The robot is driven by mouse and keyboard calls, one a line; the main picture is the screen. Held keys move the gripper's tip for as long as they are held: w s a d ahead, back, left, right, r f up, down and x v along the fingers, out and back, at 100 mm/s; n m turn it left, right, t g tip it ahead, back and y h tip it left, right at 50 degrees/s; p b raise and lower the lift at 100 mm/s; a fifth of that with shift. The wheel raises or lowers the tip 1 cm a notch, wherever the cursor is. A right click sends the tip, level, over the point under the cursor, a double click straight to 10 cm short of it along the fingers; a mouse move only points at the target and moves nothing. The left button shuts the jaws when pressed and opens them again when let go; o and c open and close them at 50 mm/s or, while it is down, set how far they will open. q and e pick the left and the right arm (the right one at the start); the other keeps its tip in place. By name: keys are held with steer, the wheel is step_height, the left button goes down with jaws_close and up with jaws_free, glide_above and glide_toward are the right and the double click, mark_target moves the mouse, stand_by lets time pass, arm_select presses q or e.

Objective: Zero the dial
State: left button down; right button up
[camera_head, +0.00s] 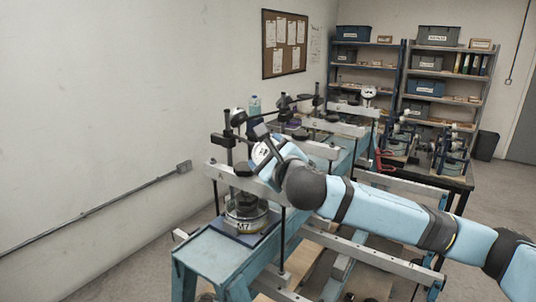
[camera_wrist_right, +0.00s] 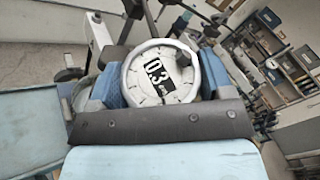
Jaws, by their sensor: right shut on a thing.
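The round white dial (camera_head: 260,151) is on a dark post-and-arm stand (camera_head: 229,150) above the near end of the blue bench. In the right wrist view the dial (camera_wrist_right: 150,62) faces me, with tick marks round its edge and a black label that seems to read "0.3". Its needle is too small to read surely. My right gripper (camera_head: 267,158) is shut on the dial; in the right wrist view its blue fingers (camera_wrist_right: 160,82) flank the rim on both sides. The gripper hides part of the dial in the head view. My left gripper is in neither view.
A round metal piece on a base marked "M7" (camera_head: 245,225) sits below the dial. Grey rails (camera_head: 245,182) cross the blue bench (camera_head: 208,256). More stands and another dial (camera_head: 369,93) are farther back. Shelves (camera_head: 440,75) stand behind; a wall is at left.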

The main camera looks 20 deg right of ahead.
steer(key=shift+a+f+m+t+h+b, duration=0.1)
steer(key=shift+f+m+t+h+b, duration=0.2)
steer(key=shift+m+t+h+b, duration=0.35)
steer(key=shift+m+h+b, duration=0.4)
steer(key=shift+m+h, duration=0.35)
steer(key=shift+r+m+t+h+b, duration=0.1)
steer(key=shift+m+t+h+b, duration=0.35)
steer(key=shift+m+h, duration=0.6)
steer(key=shift+r+m+h, duration=0.1)
steer(key=shift+m+h, duration=0.25)
steer(key=shift+h, duration=0.3)
steer(key=o, duration=0.9)
steer(key=shift+o, duration=0.2)
